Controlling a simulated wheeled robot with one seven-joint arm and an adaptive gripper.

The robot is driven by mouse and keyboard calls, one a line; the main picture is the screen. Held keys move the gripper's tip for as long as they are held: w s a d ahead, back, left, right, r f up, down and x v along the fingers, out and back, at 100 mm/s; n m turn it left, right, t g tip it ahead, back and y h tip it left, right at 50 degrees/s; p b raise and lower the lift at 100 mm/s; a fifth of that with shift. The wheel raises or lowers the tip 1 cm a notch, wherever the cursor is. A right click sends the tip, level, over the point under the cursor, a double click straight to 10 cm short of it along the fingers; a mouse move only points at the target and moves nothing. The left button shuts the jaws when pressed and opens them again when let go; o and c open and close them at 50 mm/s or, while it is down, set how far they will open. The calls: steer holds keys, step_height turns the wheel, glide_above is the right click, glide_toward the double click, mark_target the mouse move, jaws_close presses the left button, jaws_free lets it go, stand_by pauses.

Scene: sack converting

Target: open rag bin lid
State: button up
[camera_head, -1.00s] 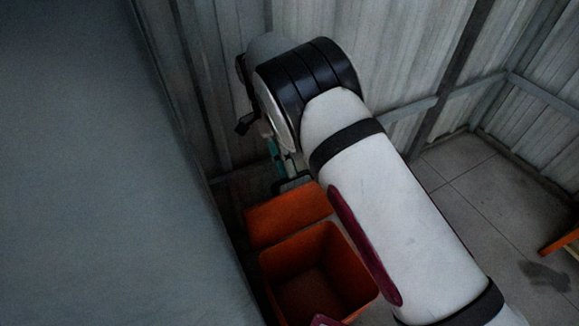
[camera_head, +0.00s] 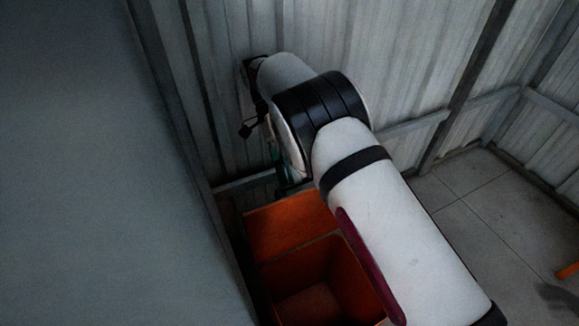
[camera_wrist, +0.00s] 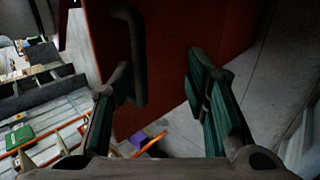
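The orange rag bin (camera_head: 267,290) stands low in the head view, and I see into its open top. An orange panel (camera_head: 288,224), apparently its lid, is raised at the back of the opening. In the wrist view the red-orange panel (camera_wrist: 185,35) with a dark bar handle (camera_wrist: 139,60) fills the upper middle. My gripper (camera_wrist: 160,95) is open, its green-padded fingers spread in front of the panel. The left finger overlaps the handle's lower end; I cannot tell whether they touch. In the head view my arm hides most of the gripper and part of the bin.
A large grey surface (camera_head: 90,160) borders the bin on the left. A corrugated wall (camera_head: 400,60) stands close behind. Blurred clutter (camera_wrist: 40,120) shows left in the wrist view.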

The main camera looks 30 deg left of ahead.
steer(key=shift+o, duration=0.6)
steer(key=shift+s+a+f, duration=0.1)
steer(key=shift+s+f, duration=0.1)
steer(key=shift+f, duration=0.55)
steer(key=shift+r, duration=0.1)
steer(key=shift+c, duration=0.5)
steer(key=shift+p, duration=0.3)
